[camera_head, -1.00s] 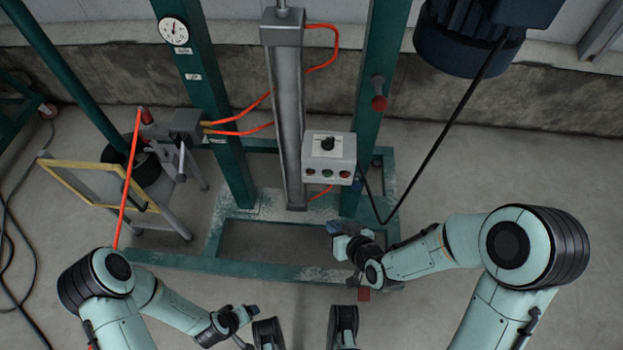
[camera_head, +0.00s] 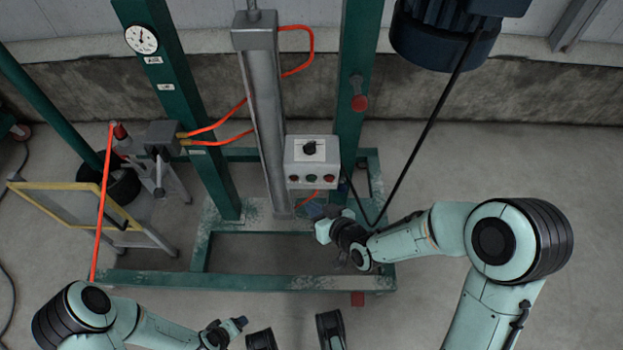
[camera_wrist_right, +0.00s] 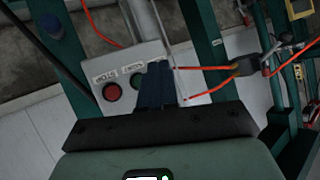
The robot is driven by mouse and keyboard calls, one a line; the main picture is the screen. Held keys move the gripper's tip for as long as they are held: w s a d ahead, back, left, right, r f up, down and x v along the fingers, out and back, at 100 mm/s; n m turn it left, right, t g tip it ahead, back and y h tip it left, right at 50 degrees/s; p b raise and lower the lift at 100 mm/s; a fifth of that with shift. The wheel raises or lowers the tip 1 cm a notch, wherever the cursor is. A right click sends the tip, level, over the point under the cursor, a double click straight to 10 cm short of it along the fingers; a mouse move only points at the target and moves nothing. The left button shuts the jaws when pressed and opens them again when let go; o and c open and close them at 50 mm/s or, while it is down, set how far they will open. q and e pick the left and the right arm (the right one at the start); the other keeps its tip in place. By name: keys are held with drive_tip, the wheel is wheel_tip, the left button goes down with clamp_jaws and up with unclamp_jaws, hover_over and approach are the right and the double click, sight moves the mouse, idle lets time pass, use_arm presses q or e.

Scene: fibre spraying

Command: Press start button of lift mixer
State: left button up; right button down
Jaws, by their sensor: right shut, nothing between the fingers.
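The lift mixer's control box (camera_head: 291,158) is light grey, with a black knob (camera_head: 309,148) and a row of small buttons: a green button (camera_head: 312,178) between two red ones. My right gripper (camera_head: 315,211) is just below the box in the head view, its dark blue fingers together and empty. In the right wrist view, the shut fingers (camera_wrist_right: 157,84) overlap the box face, beside a red button (camera_wrist_right: 112,92) and partly covering the green button (camera_wrist_right: 137,82). Contact cannot be made out. My left gripper (camera_head: 239,322) is low in the head view, away from the box; its jaws are too small to read.
The green frame (camera_head: 360,120) and grey lift column (camera_head: 264,120) stand behind and beside the box. A black cable (camera_head: 437,120) hangs to the right. Orange hoses (camera_head: 215,124) run at the left. A yellow-edged panel (camera_head: 65,186) stands farther left. Floor at right is clear.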

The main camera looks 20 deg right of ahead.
sight(312, 179)
use_arm(q)
drive_tip(key=shift+s+a+f, duration=0.1)
drive_tip(key=shift+s+f, duration=0.35)
use_arm(e)
drive_tip(key=shift+w+d, duration=0.25)
drive_tip(key=shift+w, duration=0.55)
drive_tip(key=shift+w+d, duration=0.2)
drive_tip(key=shift+w, duration=0.65)
drive_tip(key=shift+w+d, duration=0.25)
drive_tip(key=shift+w, duration=0.55)
use_arm(q)
drive_tip(key=shift+f+b, duration=0.15)
drive_tip(key=shift+b, duration=0.2)
use_arm(e)
drive_tip(key=shift+w+d, duration=0.1)
drive_tip(key=shift+w, duration=0.3)
use_arm(q)
drive_tip(key=shift+f, duration=0.1)
use_arm(e)
drive_tip(key=shift+w+d, duration=0.15)
drive_tip(key=shift+w, duration=0.25)
drive_tip(key=shift+s, duration=0.1)
drive_tip(key=shift+s+a, duration=0.25)
drive_tip(key=shift+s, duration=0.5)
